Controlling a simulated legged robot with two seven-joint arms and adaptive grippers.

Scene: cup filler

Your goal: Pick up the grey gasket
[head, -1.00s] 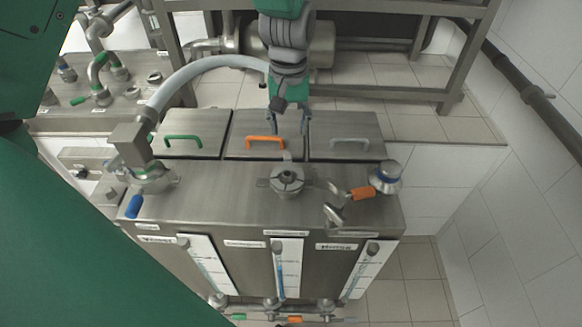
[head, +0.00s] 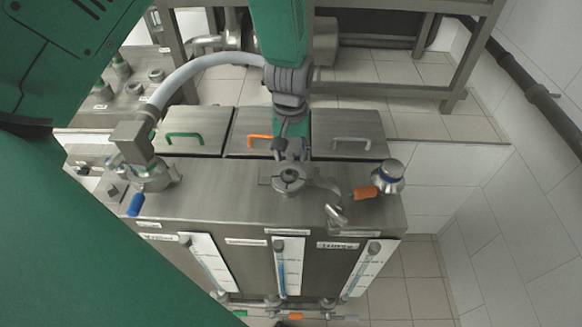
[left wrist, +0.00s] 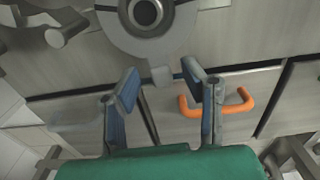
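A grey ring with a dark central hole sits on the middle port (head: 289,180) on top of the steel tank. It looks large at the top of the left wrist view (left wrist: 147,14), and a small grey tab (left wrist: 162,75) sticks out from its edge. I cannot clearly tell the grey gasket from the port fitting around it. My left gripper (head: 291,156) is just behind the port in the head view. In the left wrist view its two blue-grey fingers (left wrist: 158,84) are apart, with the tab between their tips. My right gripper is not in view.
The tank (head: 235,205) has lids with green (head: 184,134), orange (head: 259,138) and grey (head: 350,139) handles behind the port. A hose fitting (head: 140,160) stands left. A clamp with an orange handle (head: 366,193) and a capped port (head: 389,172) are at right.

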